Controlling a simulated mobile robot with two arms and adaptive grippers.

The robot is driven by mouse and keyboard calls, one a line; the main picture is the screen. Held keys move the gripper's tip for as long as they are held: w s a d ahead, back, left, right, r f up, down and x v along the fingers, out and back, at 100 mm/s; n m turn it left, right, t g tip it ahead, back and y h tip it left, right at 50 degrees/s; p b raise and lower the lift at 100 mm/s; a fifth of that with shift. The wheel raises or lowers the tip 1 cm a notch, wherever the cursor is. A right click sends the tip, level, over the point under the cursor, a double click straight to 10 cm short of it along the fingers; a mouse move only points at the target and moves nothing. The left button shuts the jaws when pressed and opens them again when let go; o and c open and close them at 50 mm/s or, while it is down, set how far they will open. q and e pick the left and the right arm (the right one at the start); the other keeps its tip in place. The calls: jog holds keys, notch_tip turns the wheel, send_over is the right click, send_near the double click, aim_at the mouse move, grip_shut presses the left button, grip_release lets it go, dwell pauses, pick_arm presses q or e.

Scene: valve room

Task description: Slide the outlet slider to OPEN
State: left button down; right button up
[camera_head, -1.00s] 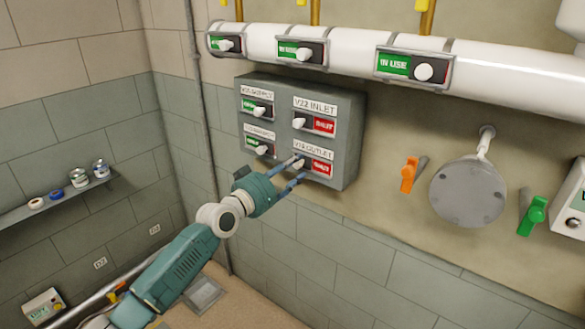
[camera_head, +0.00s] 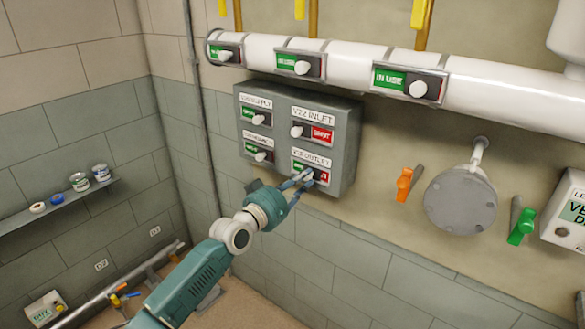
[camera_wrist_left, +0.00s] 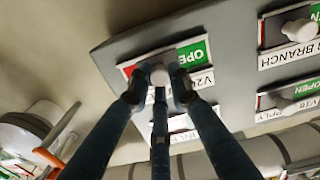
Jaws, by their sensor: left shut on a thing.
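The outlet slider (camera_head: 299,166) is at the lower right of the grey valve panel (camera_head: 346,140). Its white knob (camera_wrist_left: 159,75) sits to the right in its slot in the head view, with green showing on its left and a small strip of red on its right. In the left wrist view, which is upside down, the green OPEN field (camera_wrist_left: 191,54) shows beside the knob and a little red shows on the other side. My left gripper (camera_head: 307,178) is shut on the knob, its fingers around it. My right gripper is not in view.
The inlet slider (camera_head: 297,131) above shows red SHUT. Two other sliders (camera_head: 258,119) (camera_head: 260,156) sit on the panel's left half, showing green. A white pipe (camera_head: 345,72) with IN USE sliders runs above. An orange lever (camera_head: 404,185) and a round grey cover (camera_head: 461,199) are to the right.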

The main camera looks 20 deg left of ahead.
pick_arm(q)
jog(key=shift+s+d+p, duration=0.25)
jog(key=shift+d+p, duration=0.05)
jog(key=shift+d, duration=0.3)
jog(key=shift+s+d+p, duration=0.2)
jog(key=shift+d+p, duration=0.05)
jog(key=shift+d, duration=0.3)
jog(key=shift+d+f, duration=0.1)
jog(key=shift+f, duration=0.15)
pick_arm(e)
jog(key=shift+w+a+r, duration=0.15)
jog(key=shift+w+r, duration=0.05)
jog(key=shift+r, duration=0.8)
pick_arm(q)
jog(key=c, duration=1.6)
grip_release()
jog(key=shift+o, duration=0.2)
jog(key=shift+s, duration=0.3)
jog(key=v, duration=1.1)
jog(key=shift+s, duration=0.25)
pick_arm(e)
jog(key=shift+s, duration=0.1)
